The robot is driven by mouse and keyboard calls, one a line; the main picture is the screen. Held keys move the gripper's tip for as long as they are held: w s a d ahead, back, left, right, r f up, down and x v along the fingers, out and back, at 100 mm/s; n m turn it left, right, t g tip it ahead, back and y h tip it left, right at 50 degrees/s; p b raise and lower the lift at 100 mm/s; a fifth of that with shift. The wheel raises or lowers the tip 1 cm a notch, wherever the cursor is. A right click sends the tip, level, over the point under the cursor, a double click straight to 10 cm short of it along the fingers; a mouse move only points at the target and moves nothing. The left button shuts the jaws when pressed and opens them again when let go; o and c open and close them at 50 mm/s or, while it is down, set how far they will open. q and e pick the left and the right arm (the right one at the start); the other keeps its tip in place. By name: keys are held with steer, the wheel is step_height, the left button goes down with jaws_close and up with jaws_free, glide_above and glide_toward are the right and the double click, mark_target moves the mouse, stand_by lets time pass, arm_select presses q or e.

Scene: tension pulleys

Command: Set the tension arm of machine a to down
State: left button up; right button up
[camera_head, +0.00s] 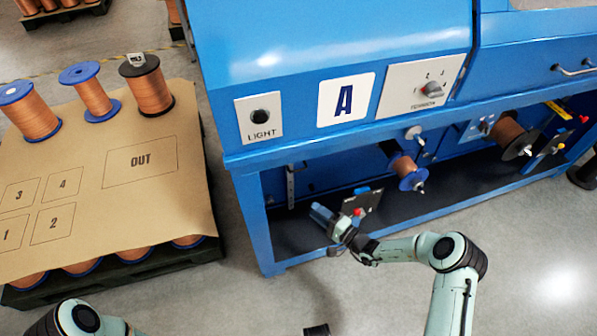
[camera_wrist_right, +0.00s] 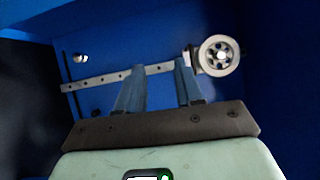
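Machine a is the blue cabinet with the white "A" plate (camera_head: 346,99). In the right wrist view its tension arm is a grey perforated bar (camera_wrist_right: 160,69) with a pale pulley wheel (camera_wrist_right: 219,55) at its right end. The bar slopes slightly up to the right. My right gripper (camera_wrist_right: 158,75) is open, its two blue fingers apart with the bar showing between them. I cannot tell whether the fingertips touch it. In the head view my right gripper (camera_head: 329,216) reaches into the lower left bay; I cannot clearly make out the tension arm there. My left gripper is out of view.
The bay holds a dark panel (camera_head: 362,203) and a copper spool (camera_head: 406,169). Above are a tension dial (camera_head: 431,89) and a light button (camera_head: 260,116). A brown board (camera_head: 95,215) with marked squares and spools lies left. The floor in front is clear.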

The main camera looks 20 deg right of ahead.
mark_target(300, 169)
steer(key=w+d+r+t+h, duration=0.2)
steer(key=d+r+t, duration=0.1)
steer(key=r, duration=0.1)
steer(key=shift+m, duration=0.4)
steer(key=b+x, duration=0.4)
steer(key=x, duration=0.9)
steer(key=shift+w+d+f+b, duration=0.1)
steer(key=shift+w+b, duration=0.2)
steer(key=shift+b, duration=0.05)
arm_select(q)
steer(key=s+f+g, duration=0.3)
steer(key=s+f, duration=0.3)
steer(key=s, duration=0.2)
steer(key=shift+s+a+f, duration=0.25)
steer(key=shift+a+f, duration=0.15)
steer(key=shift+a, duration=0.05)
arm_select(e)
jaws_close()
